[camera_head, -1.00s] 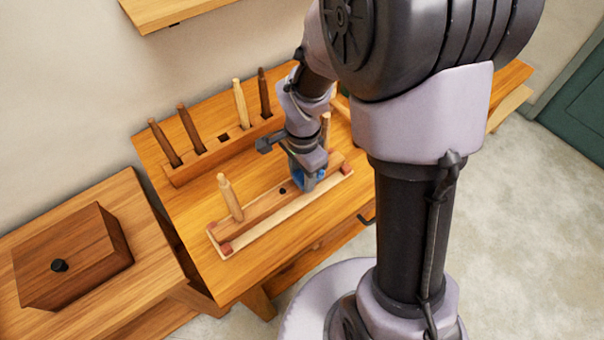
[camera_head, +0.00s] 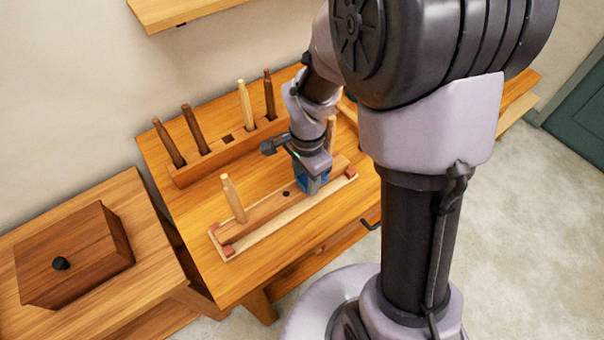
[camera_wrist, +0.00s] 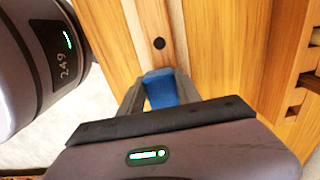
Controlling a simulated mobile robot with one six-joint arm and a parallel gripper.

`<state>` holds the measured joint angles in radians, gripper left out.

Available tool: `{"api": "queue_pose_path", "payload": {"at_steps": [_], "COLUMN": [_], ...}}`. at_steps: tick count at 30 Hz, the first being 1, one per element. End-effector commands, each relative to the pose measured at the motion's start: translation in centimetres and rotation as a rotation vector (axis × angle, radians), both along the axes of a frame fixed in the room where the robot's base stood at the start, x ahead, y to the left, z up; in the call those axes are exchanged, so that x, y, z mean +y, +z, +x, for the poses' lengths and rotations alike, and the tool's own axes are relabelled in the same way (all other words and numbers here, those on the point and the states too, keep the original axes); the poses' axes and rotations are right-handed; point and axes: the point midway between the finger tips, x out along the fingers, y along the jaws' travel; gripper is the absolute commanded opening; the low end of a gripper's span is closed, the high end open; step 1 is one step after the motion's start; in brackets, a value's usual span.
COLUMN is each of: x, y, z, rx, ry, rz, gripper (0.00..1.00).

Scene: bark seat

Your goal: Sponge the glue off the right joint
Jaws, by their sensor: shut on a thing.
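My gripper (camera_head: 312,181) is shut on a blue sponge (camera_head: 318,183), low over the right part of a wooden rail (camera_head: 265,207) on the bench. The sponge also shows between the fingers in the wrist view (camera_wrist: 160,88). The rail lies on a pale strip with reddish blocks at its ends and has a dark hole (camera_head: 286,194) near its middle. A light peg (camera_head: 233,198) stands near the rail's left end, and another light peg (camera_head: 331,132) stands near the right end, partly behind my gripper. The right joint and any glue there are hidden by my gripper and sponge.
A rack (camera_head: 210,158) with several upright pegs and one empty square hole stands behind the rail. A lidded wooden box (camera_head: 75,255) sits on a lower table at left. The bench front left (camera_head: 225,282) is clear.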

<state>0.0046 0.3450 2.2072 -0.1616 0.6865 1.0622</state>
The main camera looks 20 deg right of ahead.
Motion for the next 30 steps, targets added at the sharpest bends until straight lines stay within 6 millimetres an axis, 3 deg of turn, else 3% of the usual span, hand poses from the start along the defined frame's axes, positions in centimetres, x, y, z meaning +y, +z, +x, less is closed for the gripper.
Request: {"api": "queue_pose_path", "payload": {"at_steps": [13, 23, 30], "x": [0.7, 0.0, 0.0], "y": [0.2, -0.1, -0.1], "z": [2.1, 0.0, -0.2], "rx": [0.001, 0.001, 0.003], "ry": [-0.001, -0.001, -0.001], "rz": [0.001, 0.001, 0.000], "gripper": [0.08, 0.08, 0.08]}}
